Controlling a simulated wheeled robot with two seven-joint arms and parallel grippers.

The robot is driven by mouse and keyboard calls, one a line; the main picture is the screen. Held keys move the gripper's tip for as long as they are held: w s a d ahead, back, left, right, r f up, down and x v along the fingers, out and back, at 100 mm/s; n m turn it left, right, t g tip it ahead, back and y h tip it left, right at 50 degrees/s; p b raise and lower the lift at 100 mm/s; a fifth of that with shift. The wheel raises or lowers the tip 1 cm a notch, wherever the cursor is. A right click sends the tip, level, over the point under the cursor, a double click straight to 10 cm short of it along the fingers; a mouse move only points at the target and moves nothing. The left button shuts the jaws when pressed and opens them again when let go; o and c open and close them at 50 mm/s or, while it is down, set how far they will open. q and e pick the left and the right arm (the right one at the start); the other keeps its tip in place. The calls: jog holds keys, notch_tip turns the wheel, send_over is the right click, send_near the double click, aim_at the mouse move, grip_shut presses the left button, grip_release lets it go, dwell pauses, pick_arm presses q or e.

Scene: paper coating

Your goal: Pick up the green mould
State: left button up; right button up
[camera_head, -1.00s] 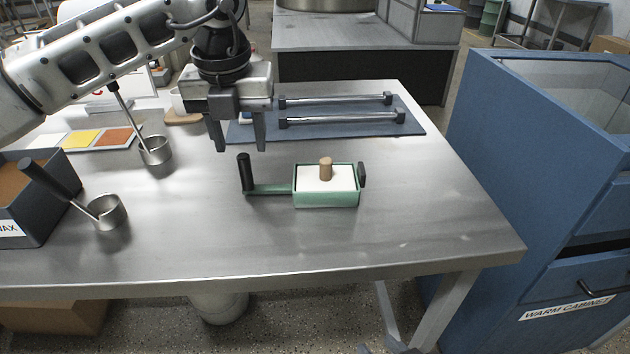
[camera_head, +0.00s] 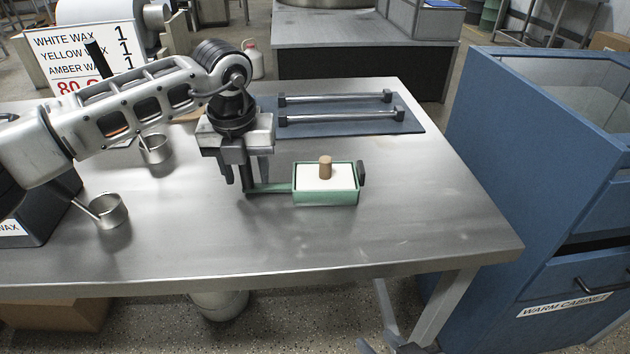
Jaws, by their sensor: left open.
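The green mould (camera_head: 325,198) is a shallow rectangular box on the steel table, with a white filling and a tan peg (camera_head: 325,167) standing in its middle. A green bar (camera_head: 270,188) runs left from it to an upright black handle (camera_head: 248,186), and a short dark grip (camera_head: 361,173) is on its right end. My left gripper (camera_head: 247,170) points down at the black handle, with its fingers open. It hides the handle's upper part, and I cannot tell whether a finger touches it.
A blue mat (camera_head: 350,128) with two metal bars lies behind the mould. Two metal ladles (camera_head: 110,212) (camera_head: 156,150) are at the left. The blue warm cabinet (camera_head: 480,170) stands right of the table. The table's front and right are clear.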

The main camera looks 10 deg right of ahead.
pick_arm(q)
jog(key=c, duration=1)
jog(key=shift+r, duration=0.1)
pick_arm(e)
jog(key=shift+w+r, duration=0.1)
pick_arm(q)
jog(key=shift+r, duration=0.15)
jog(key=shift+r, duration=0.25)
notch_tip(320, 180, up, 3)
jog(key=shift+f, duration=0.2)
jog(key=s+d+r+b, duration=0.1)
jog(key=s+r+b, duration=0.1)
jog(key=s+r, duration=0.7)
jog(key=shift+s+d+r, duration=0.25)
jog(key=shift+s+d, duration=0.1)
jog(key=shift+s, duration=2.1)
pick_arm(e)
jog(key=shift+f, duration=0.35)
